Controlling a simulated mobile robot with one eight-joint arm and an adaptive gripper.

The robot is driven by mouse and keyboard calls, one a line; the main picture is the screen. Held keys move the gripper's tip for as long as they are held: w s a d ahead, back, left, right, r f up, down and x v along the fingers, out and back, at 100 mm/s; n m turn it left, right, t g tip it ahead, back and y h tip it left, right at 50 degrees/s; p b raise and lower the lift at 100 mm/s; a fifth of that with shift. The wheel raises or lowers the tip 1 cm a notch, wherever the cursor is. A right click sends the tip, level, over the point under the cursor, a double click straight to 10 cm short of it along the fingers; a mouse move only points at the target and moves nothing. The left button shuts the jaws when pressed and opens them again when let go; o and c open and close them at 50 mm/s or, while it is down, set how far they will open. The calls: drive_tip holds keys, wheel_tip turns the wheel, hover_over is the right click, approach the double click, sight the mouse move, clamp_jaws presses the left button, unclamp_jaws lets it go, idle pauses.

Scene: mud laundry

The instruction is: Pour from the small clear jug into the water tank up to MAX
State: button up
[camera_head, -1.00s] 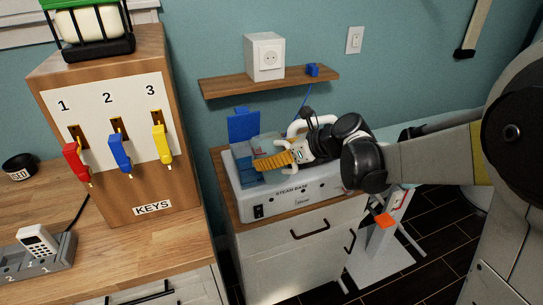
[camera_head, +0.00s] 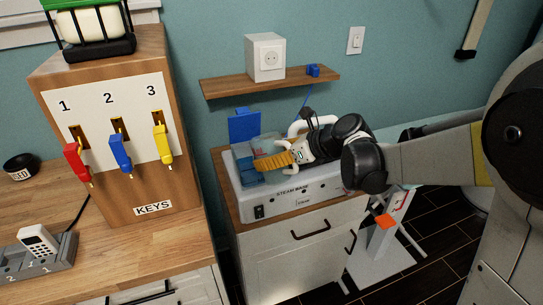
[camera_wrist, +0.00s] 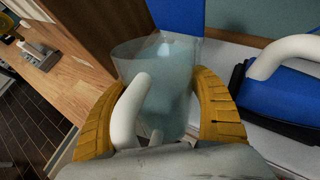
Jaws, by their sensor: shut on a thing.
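The small clear jug (camera_wrist: 165,70) is in my gripper (camera_wrist: 165,115); its yellow fingers close around the jug's white handle (camera_wrist: 128,105) in the wrist view. Pale blue water shows inside the jug, which looks tilted. In the head view my gripper (camera_head: 272,162) is over the left part of the white steam base (camera_head: 292,199). A blue tank-like part with a raised blue flap (camera_head: 243,126) is at that base's left end, just beside and below the jug. The MAX mark and the level in the tank cannot be made out.
A blue iron with a white handle (camera_wrist: 280,62) stands on the base, right of the jug in the wrist view. A wooden shelf (camera_head: 225,86) with a white socket box (camera_head: 265,57) is above. The wooden key cabinet (camera_head: 110,130) stands to the left.

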drive_tip(key=shift+o, duration=0.2)
drive_tip(key=shift+w+a+r, duration=0.1)
drive_tip(key=shift+w+a, duration=0.1)
drive_tip(key=shift+a, duration=0.15)
drive_tip(key=shift+w+a+r+p, duration=0.15)
drive_tip(key=shift+w+r+p, duration=0.1)
drive_tip(key=shift+p, duration=0.2)
drive_tip(key=shift+c, duration=0.2)
idle(1.7)
drive_tip(key=shift+s+r+m+g+h+p, duration=0.1)
drive_tip(key=shift+r+m+g+h+p, duration=0.4)
drive_tip(key=shift+p, duration=1.15)
idle(3.5)
